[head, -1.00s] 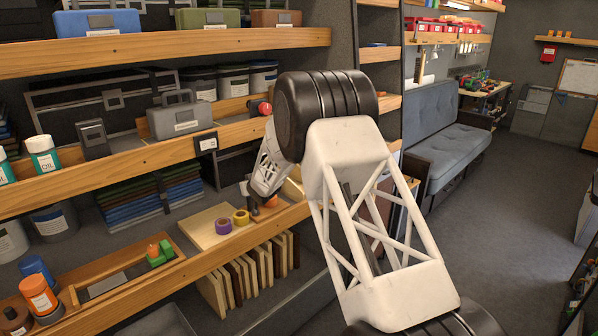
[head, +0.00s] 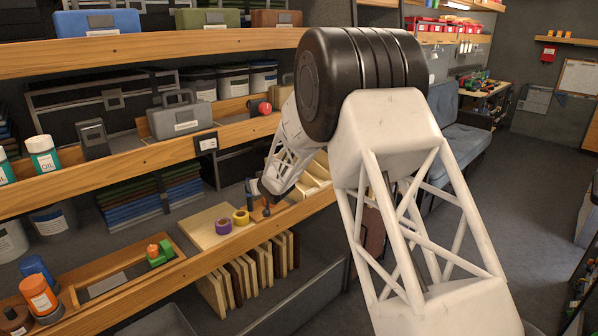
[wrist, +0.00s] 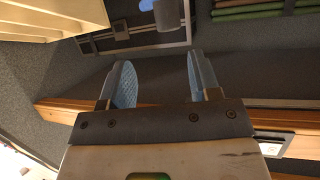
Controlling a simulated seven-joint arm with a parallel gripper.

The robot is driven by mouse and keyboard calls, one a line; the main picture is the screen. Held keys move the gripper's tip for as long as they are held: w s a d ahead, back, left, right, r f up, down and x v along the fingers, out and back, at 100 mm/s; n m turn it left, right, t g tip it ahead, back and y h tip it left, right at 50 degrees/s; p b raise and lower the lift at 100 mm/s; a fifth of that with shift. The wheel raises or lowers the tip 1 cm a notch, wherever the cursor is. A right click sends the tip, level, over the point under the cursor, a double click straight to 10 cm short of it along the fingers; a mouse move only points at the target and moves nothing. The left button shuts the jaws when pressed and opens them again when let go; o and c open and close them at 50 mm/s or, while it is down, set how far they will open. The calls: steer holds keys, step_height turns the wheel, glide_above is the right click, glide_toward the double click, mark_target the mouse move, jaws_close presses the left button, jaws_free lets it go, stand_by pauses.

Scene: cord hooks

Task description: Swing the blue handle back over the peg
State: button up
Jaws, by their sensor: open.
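My gripper (wrist: 158,78) is open in the wrist view, with two blue-grey fingers apart and nothing between them. In the head view the white arm reaches down to the lower shelf, and the gripper (head: 258,197) shows only small and dark there. A small blue piece (wrist: 147,4) is cut by the top edge of the wrist view, beyond the fingertips, with a grey-blue rounded piece (wrist: 168,14) beside it. I cannot tell whether the blue piece is the handle. I cannot make out the peg or a cord in either view.
Purple tape (head: 223,226) and yellow tape (head: 241,217) lie on the lower shelf, left of the gripper. A grey case (head: 181,118) and a red round thing (head: 265,108) are on the shelf above. A wooden shelf edge (wrist: 60,110) crosses the wrist view. Open floor lies at right.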

steer(key=s+d+r+m+h, duration=0.2)
steer(key=s+d+r+h, duration=0.2)
steer(key=s+d+r, duration=0.8)
steer(key=shift+d+m+g, duration=0.3)
steer(key=shift+d+g, duration=0.1)
steer(key=shift+d, duration=1.45)
steer(key=shift+f, duration=0.1)
steer(key=w+a+f+n+t+h, duration=0.1)
steer(key=w+a+f+n, duration=0.3)
steer(key=n, duration=0.7)
steer(key=w+a+f+n+t, duration=0.1)
steer(key=w+a+f+n, duration=0.3)
steer(key=a+n, duration=0.5)
steer(key=w+a+f+n+t+h, duration=0.1)
steer(key=w+a+f+n, duration=0.3)
steer(key=a+n, duration=0.3)
steer(key=shift+f+n+h, duration=0.3)
steer(key=shift+f+n, duration=0.4)
steer(key=shift+n, duration=2.2)
